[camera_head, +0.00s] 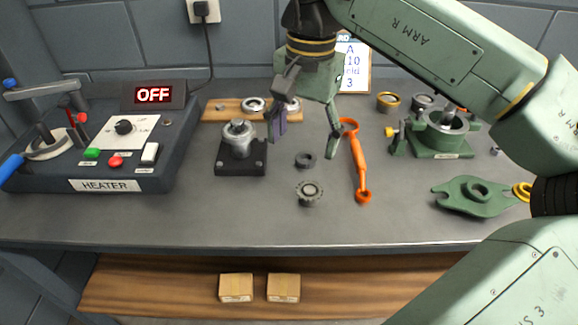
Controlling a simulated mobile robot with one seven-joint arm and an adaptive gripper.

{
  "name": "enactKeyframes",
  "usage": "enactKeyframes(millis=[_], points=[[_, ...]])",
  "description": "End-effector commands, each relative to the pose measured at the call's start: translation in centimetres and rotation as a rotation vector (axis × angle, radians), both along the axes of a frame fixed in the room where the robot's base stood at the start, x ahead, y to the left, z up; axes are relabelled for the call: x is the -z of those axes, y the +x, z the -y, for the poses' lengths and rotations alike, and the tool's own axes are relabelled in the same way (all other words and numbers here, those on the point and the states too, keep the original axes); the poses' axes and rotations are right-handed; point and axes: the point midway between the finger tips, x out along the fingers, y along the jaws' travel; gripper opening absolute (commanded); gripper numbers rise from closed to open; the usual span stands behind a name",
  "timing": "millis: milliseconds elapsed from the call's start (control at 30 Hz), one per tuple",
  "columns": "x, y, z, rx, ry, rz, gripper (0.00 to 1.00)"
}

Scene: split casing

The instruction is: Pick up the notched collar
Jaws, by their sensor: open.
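A small dark ring (305,160) lies flat on the grey bench, near the middle. In front of it sits a grey metal part with a toothed rim (309,193). Either could be the notched collar; I cannot tell for certain which at this size. My gripper (307,138) points down from the green arm, fingers spread and nothing between them. In the picture it appears just above and behind the dark ring, not touching it; its exact height is unclear.
An orange wrench (356,160) lies close right of the rings. A dark block with a metal fitting (239,150) stands left. A heater (100,150) reading OFF fills the far left. A green housing (438,133) and flanged cover (475,196) lie right. The front bench is clear.

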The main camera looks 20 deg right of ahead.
Motion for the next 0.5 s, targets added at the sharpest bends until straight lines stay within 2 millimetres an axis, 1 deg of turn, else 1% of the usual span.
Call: enactKeyframes(millis=[33,100,300,400,500], points=[[0.0,-0.3,0.9,0.011,-0.020,-0.008,0.70],[0.7,-0.6,1.5,0.016,-0.032,-0.017,0.70],[3.9,-0.6,1.5,0.015,-0.032,-0.017,0.70],[4.9,-0.6,1.4,0.014,-0.030,-0.015,0.70],[5.5,-0.6,1.4,0.014,-0.031,-0.016,0.70]])
